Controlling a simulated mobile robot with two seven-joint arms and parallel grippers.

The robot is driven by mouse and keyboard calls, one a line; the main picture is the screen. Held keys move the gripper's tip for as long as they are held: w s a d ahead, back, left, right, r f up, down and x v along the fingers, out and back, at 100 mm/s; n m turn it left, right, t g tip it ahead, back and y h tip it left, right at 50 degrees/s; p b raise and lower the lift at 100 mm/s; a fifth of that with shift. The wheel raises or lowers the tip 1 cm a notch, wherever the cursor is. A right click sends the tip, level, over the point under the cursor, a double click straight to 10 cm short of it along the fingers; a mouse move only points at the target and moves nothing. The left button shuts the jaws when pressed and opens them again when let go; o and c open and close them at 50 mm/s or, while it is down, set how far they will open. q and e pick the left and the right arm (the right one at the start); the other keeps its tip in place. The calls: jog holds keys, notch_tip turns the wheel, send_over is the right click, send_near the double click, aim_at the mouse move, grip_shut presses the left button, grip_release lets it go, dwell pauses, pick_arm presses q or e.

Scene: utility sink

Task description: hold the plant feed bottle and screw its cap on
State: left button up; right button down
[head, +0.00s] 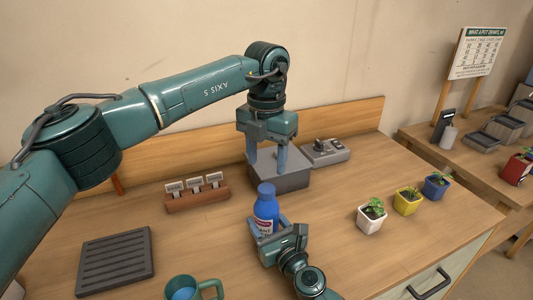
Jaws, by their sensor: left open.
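The plant feed bottle (265,212) stands upright near the middle of the table, blue with a red and white label. A blue cap (266,189) sits on its top; I cannot tell how tightly. My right gripper (268,228) is low at the bottle's near side, with light blue fingers beside its lower part. The gripper body hides the bottle's base, and I cannot tell whether the fingers press on it. My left gripper (267,160) points down, open and empty, behind the bottle, with its fingertips over or in front of the grey box.
The grey box (290,181) stands behind the bottle, beside a grey device (325,152). A wooden holder with cards (197,196) and a ribbed mat (115,262) are left. A green mug (190,288) is in front. White (370,219), yellow (407,203) and blue (436,186) plant pots stand right.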

aim_at(266, 188)
pick_arm(q)
jog(key=n, duration=0.6)
jog(key=shift+r+n, duration=0.2)
jog(key=shift+n, duration=0.1)
jog(key=n, duration=0.4)
jog(key=shift+r, duration=0.15)
jog(key=shift+f, duration=4.05)
jog(key=shift+c, duration=0.2)
